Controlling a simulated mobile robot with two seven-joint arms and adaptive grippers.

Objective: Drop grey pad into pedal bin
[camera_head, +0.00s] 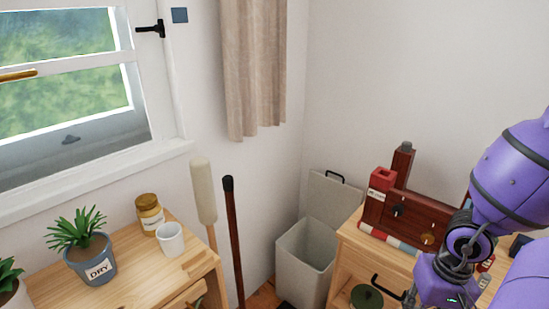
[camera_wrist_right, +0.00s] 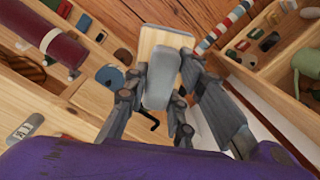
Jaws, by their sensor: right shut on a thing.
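The pedal bin (camera_head: 305,268) is a pale grey box on the floor in the corner, in the head view. Its lid (camera_head: 338,195) stands raised behind it, and its mouth is open. My right gripper (camera_wrist_right: 161,86) is shut on a grey pad (camera_wrist_right: 162,72), a rounded, elongated piece between the fingers in the right wrist view. In the head view my right arm comes in at the right, over the wooden cabinet and to the right of the bin. The pad is not clear in that view. My left gripper is not in view.
A wooden cabinet (camera_head: 352,245) with a dark red wooden piece on top stands right of the bin. A left cabinet (camera_head: 120,265) bears a potted plant (camera_head: 82,240), a jar and a white cup (camera_head: 170,239). Two upright handles lean left of the bin.

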